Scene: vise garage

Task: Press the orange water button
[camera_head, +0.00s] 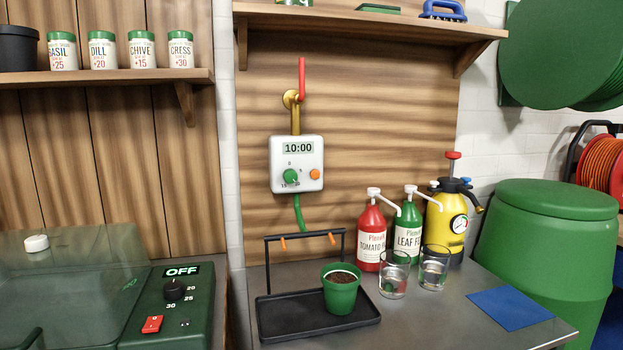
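The orange water button (315,174) is a small round button on the right side of the white water timer box (297,163) on the wooden back wall. The box has a display reading 10:00 and a green dial (291,176) left of the button. A brass pipe with a red lever (302,80) runs above it, and a green hose (298,213) hangs below. Neither of my grippers is in view, and nothing covers the button.
A green pot of soil (341,290) stands on a black tray (280,325) with a raised bar behind it. Red and green pump bottles, a yellow sprayer (447,222) and two glasses stand to the right. A green machine (175,310) reading OFF is at the left. A shelf (370,20) overhangs above.

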